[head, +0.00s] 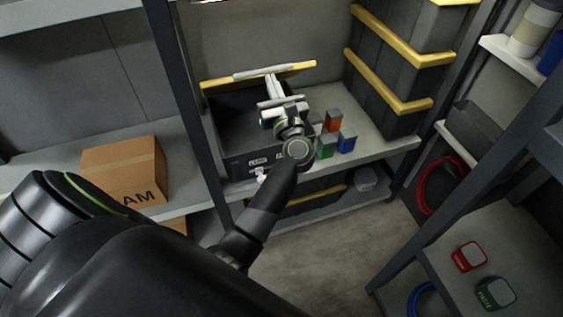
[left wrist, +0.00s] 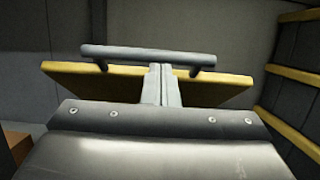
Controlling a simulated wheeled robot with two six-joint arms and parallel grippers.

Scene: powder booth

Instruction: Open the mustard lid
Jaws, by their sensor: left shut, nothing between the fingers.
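The mustard lid (head: 217,84) stands raised at the back of a dark box (head: 228,128) on the shelf, and the box's dark inside shows below it. A grey bar handle (head: 250,74) runs along the lid's upper edge. My left gripper (head: 272,82) reaches over the box with its fingers shut and empty, close to the lid. In the left wrist view the fingers (left wrist: 161,80) overlap the lid (left wrist: 85,78) and the handle (left wrist: 130,53); I cannot tell whether they touch. My right gripper is not in view.
Small coloured blocks (head: 333,121) stand right of the box. A dark case with yellow bands (head: 385,75) stands farther right. A cardboard box (head: 124,168) is on the left shelf. A rack upright (head: 190,95) stands just left of the dark box.

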